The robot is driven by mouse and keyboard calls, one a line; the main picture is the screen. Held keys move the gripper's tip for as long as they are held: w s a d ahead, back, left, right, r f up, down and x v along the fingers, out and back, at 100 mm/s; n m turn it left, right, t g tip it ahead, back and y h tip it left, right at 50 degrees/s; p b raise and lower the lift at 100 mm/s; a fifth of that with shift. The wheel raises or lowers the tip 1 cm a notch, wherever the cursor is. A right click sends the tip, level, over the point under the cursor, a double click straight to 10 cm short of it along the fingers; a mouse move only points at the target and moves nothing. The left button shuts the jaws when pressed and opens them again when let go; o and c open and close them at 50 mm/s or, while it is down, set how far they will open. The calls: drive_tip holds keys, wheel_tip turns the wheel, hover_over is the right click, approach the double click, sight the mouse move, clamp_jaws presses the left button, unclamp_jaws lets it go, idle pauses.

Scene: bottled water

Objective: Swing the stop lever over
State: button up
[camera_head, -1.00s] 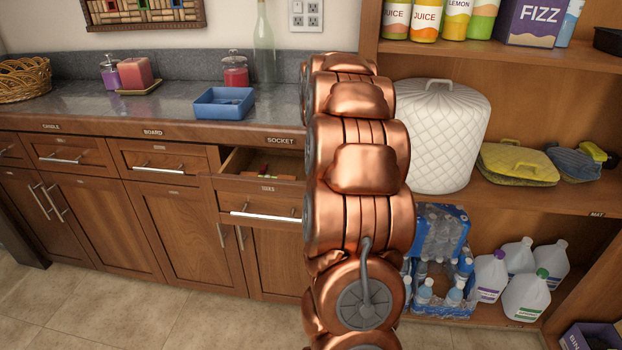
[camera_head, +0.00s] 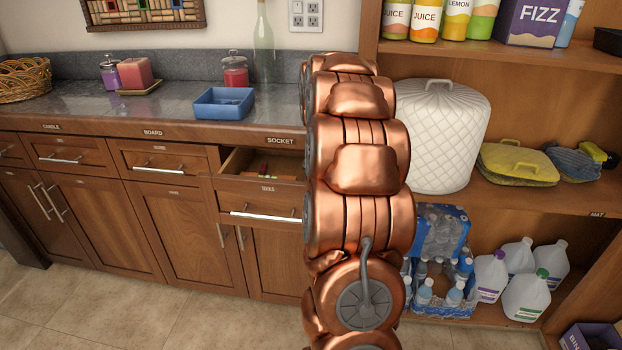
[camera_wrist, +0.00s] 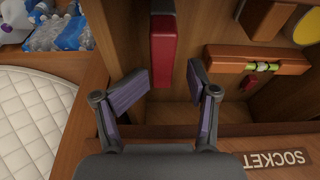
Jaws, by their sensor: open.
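In the wrist view my gripper (camera_wrist: 165,92) is open, its two purple-padded fingers spread apart with nothing between the pads. A red bar with a grey end (camera_wrist: 162,55) lies just beyond the fingertips, between them in the picture; contact does not show. It looks like a lever, but no marking confirms that it is the stop lever. The open drawer (camera_head: 262,188) under the socket label shows in the head view, with small red and green items inside. My arm hides its right end and my gripper there.
A wooden spirit level (camera_wrist: 225,67) with a green vial lies right of the red bar. The white quilted cover (camera_head: 438,140) stands close to my arm. Wrapped water bottles (camera_head: 440,235) and several jugs (camera_head: 527,294) sit on the lower shelf. A blue tray (camera_head: 224,112) is on the counter.

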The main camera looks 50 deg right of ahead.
idle(0.3)
drive_tip(key=shift+r+p, duration=1.05)
drive_tip(key=shift+r, duration=2.45)
drive_tip(key=s+a+f+n+g+y, duration=0.1)
drive_tip(key=s+a+n, duration=0.25)
drive_tip(key=a, duration=0.95)
drive_tip(key=s+a+n+g+y, duration=0.15)
drive_tip(key=s+a, duration=0.25)
drive_tip(key=a, duration=1)
drive_tip(key=s+a+f+n+g, duration=0.1)
drive_tip(key=s+a+f+n, duration=0.2)
drive_tip(key=s+a, duration=0.6)
drive_tip(key=s+a+f+n+g, duration=0.15)
drive_tip(key=s+a, duration=0.35)
drive_tip(key=s, duration=0.8)
wheel_tip(320, 180, up, 16)
drive_tip(key=w+t+p, duration=0.1)
drive_tip(key=p, duration=1.4)
drive_tip(key=shift+w+d+n, duration=0.15)
drive_tip(key=shift+d+n, duration=0.05)
drive_tip(key=shift+n, duration=0.25)
